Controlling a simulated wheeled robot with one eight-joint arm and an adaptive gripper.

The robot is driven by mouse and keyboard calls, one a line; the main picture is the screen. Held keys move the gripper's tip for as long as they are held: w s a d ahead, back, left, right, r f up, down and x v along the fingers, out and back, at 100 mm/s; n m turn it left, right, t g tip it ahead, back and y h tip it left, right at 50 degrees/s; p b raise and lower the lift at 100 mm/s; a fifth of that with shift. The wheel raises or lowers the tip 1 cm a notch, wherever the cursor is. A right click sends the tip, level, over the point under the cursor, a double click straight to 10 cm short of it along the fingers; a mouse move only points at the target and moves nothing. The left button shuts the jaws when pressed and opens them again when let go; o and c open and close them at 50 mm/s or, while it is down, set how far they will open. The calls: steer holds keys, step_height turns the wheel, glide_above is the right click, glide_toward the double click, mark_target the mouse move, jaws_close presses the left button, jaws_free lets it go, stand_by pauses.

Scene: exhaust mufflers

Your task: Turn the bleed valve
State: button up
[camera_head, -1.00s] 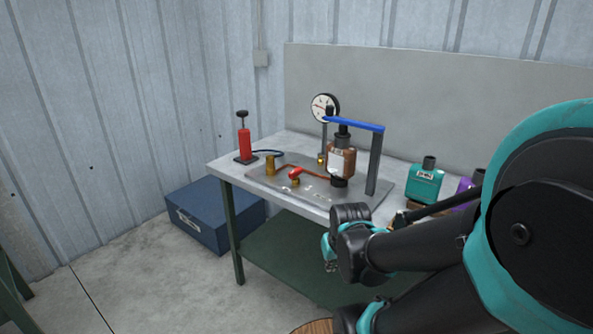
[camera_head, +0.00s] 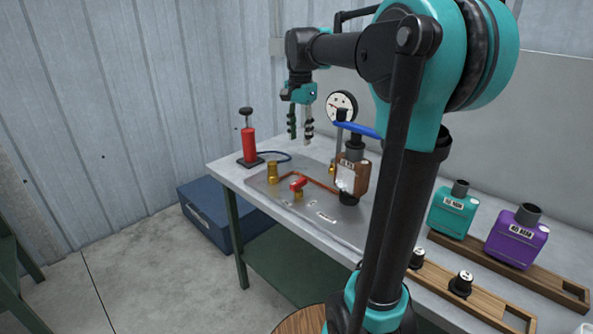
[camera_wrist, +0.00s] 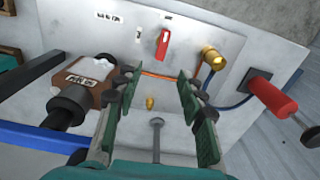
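The bleed valve appears to be the small valve with a red handle (camera_head: 298,184) on a brass body, set on the metal plate (camera_head: 262,190) on the bench. It also shows in the wrist view as a red lever (camera_wrist: 162,43), beyond my fingertips. My gripper (camera_head: 300,138) hangs above the plate's back part, fingers pointing down, higher than the valve and apart from it. In the wrist view its two fingers (camera_wrist: 153,82) are spread with nothing held between them.
A brown muffler (camera_head: 351,176) stands on the plate under a blue bar (camera_head: 357,130), beside a gauge (camera_head: 341,106). A red hand pump (camera_head: 249,146) and brass fitting (camera_head: 272,172) are to the left. Teal (camera_head: 453,212) and purple (camera_head: 513,238) mufflers stand right.

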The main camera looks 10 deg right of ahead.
steer(key=r, duration=0.1)
glide_toward(298, 181)
step_height(298, 181, down, 9)
steer(key=shift+w+d+r, duration=0.1)
steer(key=shift+w+r, duration=0.1)
stand_by(0.3)
steer(key=shift+c, duration=0.2)
jaws_close()
